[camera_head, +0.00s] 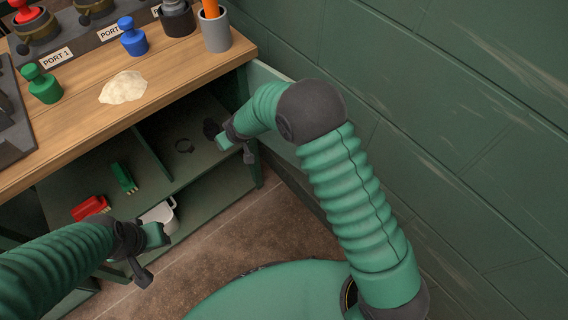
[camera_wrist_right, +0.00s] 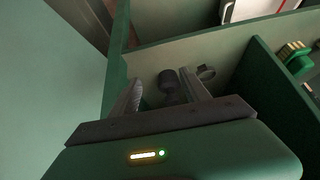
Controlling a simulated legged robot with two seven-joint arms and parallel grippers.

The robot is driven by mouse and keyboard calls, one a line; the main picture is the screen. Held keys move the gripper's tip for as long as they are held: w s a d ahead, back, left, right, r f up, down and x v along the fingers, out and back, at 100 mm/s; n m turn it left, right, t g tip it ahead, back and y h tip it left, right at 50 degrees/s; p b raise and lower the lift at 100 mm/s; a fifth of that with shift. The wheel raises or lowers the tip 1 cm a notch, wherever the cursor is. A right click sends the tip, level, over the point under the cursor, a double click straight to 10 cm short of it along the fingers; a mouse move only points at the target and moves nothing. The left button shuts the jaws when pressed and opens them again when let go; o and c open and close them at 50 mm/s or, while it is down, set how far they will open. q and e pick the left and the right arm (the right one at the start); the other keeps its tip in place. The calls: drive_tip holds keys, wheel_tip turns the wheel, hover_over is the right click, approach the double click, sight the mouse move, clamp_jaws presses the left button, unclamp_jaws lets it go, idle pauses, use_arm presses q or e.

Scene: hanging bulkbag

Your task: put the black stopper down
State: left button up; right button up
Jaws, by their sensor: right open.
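The black stopper (camera_wrist_right: 168,76) stands upright between the spread fingers of my right gripper (camera_wrist_right: 167,92) in the right wrist view. A gap shows on both sides of it, and its lower part is hidden by the gripper's edge. In the head view, a dark shape that looks like the stopper (camera_head: 210,128) shows at the far side of my right gripper (camera_head: 232,143), over the shelf under the bench. My right gripper is open. My left gripper (camera_head: 148,255) is at the lower left, before the shelves; its fingers are too unclear to judge.
A dark ring (camera_head: 184,146) lies on the upper shelf (camera_head: 205,163), beside a divider. The wooden benchtop (camera_head: 75,125) above carries green and blue stoppers, pale powder and a grey cup.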

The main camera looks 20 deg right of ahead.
drive_tip(key=s+d+r+m+g, duration=0.1)
drive_tip(key=s+d+r, duration=0.2)
drive_tip(key=s, duration=0.6)
drive_tip(key=s+d+r+m+g+h, duration=0.1)
drive_tip(key=s+d+r, duration=0.2)
drive_tip(key=s+d, duration=0.3)
drive_tip(key=s+d+r+m+g, duration=0.1)
drive_tip(key=s+d+r, duration=0.2)
drive_tip(key=s, duration=1)
drive_tip(key=shift+d+g+h, duration=0.3)
drive_tip(key=shift+d+h, duration=0.1)
drive_tip(key=shift+d, duration=0.65)
drive_tip(key=shift+s, duration=0.1)
